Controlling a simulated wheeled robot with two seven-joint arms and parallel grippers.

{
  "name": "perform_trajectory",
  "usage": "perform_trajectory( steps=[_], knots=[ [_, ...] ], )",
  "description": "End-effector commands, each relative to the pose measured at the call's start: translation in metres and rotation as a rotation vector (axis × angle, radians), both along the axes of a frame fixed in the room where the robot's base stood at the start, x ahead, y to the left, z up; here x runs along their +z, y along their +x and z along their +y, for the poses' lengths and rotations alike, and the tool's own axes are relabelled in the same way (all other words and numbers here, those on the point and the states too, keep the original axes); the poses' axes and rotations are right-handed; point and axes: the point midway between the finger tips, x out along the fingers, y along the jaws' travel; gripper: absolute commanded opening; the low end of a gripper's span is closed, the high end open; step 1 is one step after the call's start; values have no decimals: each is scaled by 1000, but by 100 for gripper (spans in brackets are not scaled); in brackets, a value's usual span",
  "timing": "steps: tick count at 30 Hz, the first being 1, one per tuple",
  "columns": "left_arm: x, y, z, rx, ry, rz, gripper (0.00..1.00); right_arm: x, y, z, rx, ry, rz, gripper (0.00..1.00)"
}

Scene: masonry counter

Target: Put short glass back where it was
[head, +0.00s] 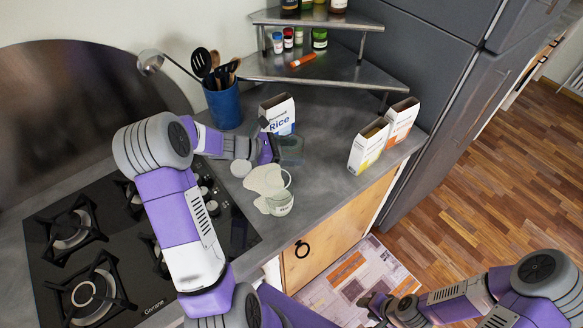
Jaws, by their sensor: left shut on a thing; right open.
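The short glass (291,150) is a bluish transparent tumbler over the grey counter, just in front of the rice box. My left gripper (275,148) is shut on it from the left side. I cannot tell whether the glass touches the counter. My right gripper (375,304) is open and empty at the lower right, low over the patterned rug and away from the counter.
A whitish spill with a cup (281,203) lies near the counter's front edge. The rice box (279,115), two more boxes (368,147), a blue utensil holder (224,105) and a corner shelf (320,72) stand behind. A gas hob (130,245) is at left. Counter between spill and boxes is clear.

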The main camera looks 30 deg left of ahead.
Motion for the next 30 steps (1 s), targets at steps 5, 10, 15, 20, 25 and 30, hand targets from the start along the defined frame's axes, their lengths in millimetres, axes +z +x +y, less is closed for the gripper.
perform_trajectory(
  steps=[5, 10, 15, 20, 25, 30],
  knots=[
    [-23, 0, 0, 0, -1, -1, 25, -5, 0, 0, 0, 0, 0, 43],
    [-38, 0, 0, 0, -1, 0, 25, -8, 0, 0, 0, 0, 0, 43],
    [-60, 0, 0, 1, -1, 0, 25, -13, 0, 0, 0, 0, 0, 43],
    [-60, 0, 0, 0, 1, -2, 25, -12, 0, 0, 0, 0, 0, 43],
    [-63, 0, 0, 0, 1, -2, 25, -14, 0, 0, 0, 0, 0, 43],
    [-65, 0, 0, 1, 1, -1, 88, -15, 0, 0, 0, 0, 0, 43]
  ],
)
